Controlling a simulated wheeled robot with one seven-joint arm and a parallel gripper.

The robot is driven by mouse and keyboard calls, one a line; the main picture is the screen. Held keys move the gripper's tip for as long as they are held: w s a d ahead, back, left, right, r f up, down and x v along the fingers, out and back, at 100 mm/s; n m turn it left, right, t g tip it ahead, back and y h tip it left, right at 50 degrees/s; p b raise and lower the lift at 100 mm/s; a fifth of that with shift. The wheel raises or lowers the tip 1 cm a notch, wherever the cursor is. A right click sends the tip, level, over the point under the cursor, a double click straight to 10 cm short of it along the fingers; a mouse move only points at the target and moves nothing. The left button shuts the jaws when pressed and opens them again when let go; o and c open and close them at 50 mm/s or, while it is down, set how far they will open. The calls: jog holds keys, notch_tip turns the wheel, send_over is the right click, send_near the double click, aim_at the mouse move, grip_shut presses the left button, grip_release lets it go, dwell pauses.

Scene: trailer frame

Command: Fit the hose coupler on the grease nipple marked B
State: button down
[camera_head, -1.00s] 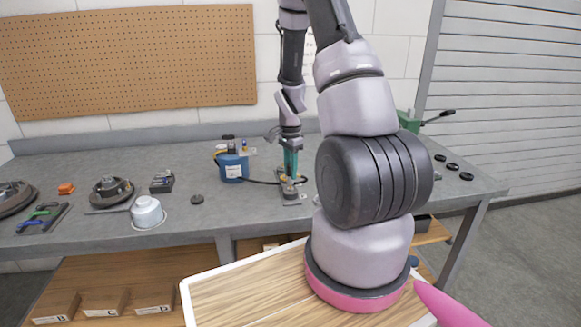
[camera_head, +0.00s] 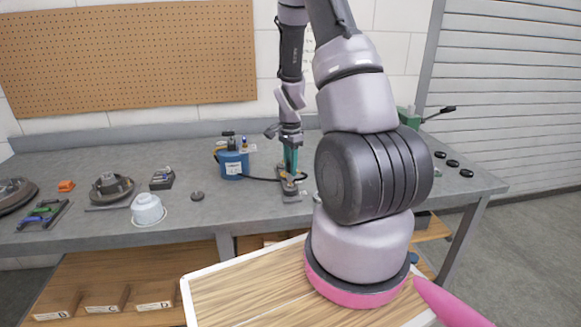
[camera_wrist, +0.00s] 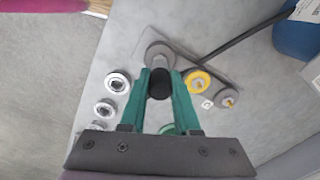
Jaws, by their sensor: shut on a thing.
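My gripper (camera_wrist: 159,82) has teal fingers closed around a dark round-ended piece (camera_wrist: 160,84), which looks like the hose coupler. In the head view my gripper (camera_head: 290,172) is upright, low over a small grey plate (camera_head: 291,197) on the bench. In the wrist view a grey ring-shaped fitting (camera_wrist: 158,48) lies just beyond the fingertips. A yellow-ringed fitting (camera_wrist: 198,82) and a grey-ringed one (camera_wrist: 228,95) are to the right. A green ring (camera_wrist: 170,129) is partly hidden by my fingers. I cannot read the letter B or tell whether the coupler touches a nipple.
A blue grease pot (camera_head: 232,165) stands left of the plate, with a black hose (camera_wrist: 232,40) leading from it. Several silver round parts (camera_wrist: 117,82) lie left of my fingers.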

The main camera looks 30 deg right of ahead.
jog(key=shift+f, duration=0.9)
dwell(1.6)
jog(key=shift+c, duration=0.8)
grip_release()
jog(key=shift+r, duration=3.5)
